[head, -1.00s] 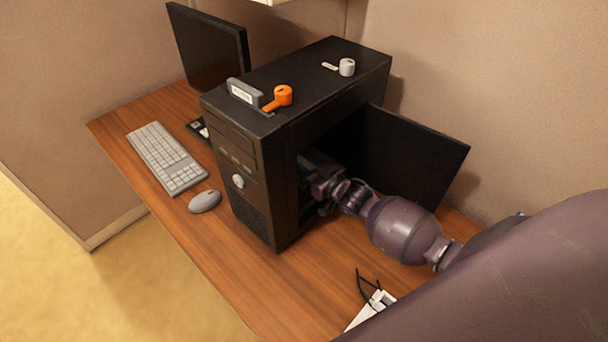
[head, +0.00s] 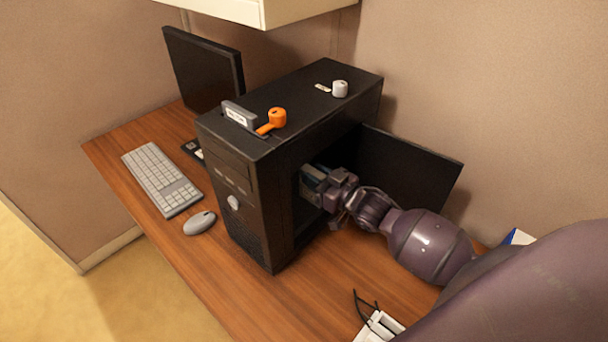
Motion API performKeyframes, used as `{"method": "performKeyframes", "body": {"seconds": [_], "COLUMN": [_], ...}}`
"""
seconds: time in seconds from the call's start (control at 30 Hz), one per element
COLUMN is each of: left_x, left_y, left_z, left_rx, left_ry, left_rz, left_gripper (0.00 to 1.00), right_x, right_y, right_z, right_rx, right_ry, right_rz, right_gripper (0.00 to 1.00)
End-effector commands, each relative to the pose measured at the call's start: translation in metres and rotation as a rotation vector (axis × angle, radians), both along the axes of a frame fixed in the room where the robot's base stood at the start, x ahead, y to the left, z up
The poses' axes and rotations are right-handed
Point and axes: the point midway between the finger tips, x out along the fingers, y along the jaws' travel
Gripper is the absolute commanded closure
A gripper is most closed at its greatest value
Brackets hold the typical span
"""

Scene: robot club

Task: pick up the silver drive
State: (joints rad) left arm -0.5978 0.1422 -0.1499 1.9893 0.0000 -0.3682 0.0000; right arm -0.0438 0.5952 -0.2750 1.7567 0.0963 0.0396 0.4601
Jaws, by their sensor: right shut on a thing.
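The black computer case (head: 232,205) stands on the desk with its right side open. My right gripper (head: 322,188) is at this side opening, its fingertips partly in the shadow of the case. It is shut on a grey, box-like piece, which looks to be the silver drive (head: 311,181). The drive is mostly hidden by the gripper and the dark inside of the case, so its far end cannot be seen. My left gripper is not in view.
An orange tool (head: 276,119), a grey labelled block (head: 239,115) and a white roll (head: 340,88) sit on the case. The black side panel (head: 425,165) stands behind my arm. A keyboard (head: 160,178), mouse (head: 199,223) and monitor (head: 203,70) are left. White items (head: 378,326) lie in front.

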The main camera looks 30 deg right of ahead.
Motion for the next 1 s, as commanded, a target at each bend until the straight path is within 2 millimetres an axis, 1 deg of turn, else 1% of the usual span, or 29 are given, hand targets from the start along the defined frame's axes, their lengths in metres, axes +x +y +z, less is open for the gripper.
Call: {"method": "performKeyframes", "body": {"seconds": [0.03, 0.3, 0.5, 0.6, 0.73, 1.0], "left_x": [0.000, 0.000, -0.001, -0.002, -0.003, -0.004], "left_y": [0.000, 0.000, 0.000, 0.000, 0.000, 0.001], "left_z": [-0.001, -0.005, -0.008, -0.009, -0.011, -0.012], "left_rx": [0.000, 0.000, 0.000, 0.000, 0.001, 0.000], "left_ry": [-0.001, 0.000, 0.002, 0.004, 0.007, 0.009], "left_rz": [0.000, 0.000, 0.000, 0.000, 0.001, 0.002], "left_gripper": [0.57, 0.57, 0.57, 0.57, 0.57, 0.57], "right_x": [-0.012, -0.074, -0.112, -0.125, -0.138, -0.146], "right_y": [-0.004, -0.026, -0.039, -0.044, -0.048, -0.051], "right_z": [-0.001, -0.001, -0.001, 0.000, 0.000, 0.001], "right_rx": [0.000, -0.001, -0.001, 0.000, 0.000, 0.001], "right_ry": [0.001, 0.002, 0.002, 0.000, 0.000, -0.002], "right_rz": [0.000, 0.000, 0.000, 0.000, 0.000, 0.000], "right_gripper": [1.00, 1.00, 1.00, 1.00, 1.00, 1.00]}}
